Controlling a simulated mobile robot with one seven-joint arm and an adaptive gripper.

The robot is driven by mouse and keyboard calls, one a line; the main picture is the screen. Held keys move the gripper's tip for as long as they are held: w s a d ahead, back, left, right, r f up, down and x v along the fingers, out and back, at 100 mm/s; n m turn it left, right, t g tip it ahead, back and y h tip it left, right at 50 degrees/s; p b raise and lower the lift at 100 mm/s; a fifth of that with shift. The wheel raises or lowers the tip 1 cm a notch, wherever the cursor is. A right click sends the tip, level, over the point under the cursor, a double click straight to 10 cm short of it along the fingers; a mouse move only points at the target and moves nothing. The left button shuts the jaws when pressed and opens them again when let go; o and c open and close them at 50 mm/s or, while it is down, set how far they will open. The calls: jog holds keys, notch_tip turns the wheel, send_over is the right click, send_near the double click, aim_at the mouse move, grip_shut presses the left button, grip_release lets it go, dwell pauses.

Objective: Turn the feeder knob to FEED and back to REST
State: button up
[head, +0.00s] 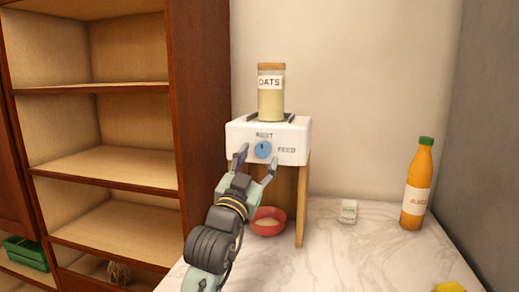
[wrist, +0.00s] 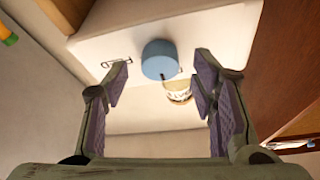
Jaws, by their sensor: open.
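The feeder is a white box (head: 292,157) on wooden legs, with REST printed above its knob and FEED to the right. The round blue knob (head: 263,149) is on its front face, and a short mark on it appears to point up towards REST. My gripper (head: 257,158) is open in front of the feeder, with one finger on each side of the knob. In the wrist view, the knob (wrist: 159,58) shows between and beyond the open fingers (wrist: 161,78), with gaps on both sides. I see no contact with the knob.
An oats jar (head: 271,98) stands on the feeder and a red bowl (head: 268,229) sits under it. A small white container (head: 348,211) and an orange juice bottle (head: 415,190) stand right on the marble counter (head: 385,255). A wooden shelf (head: 110,165) is at left.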

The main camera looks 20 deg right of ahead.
jog(key=shift+x, duration=0.85)
jog(key=shift+c, duration=0.2)
jog(key=c, duration=1.1)
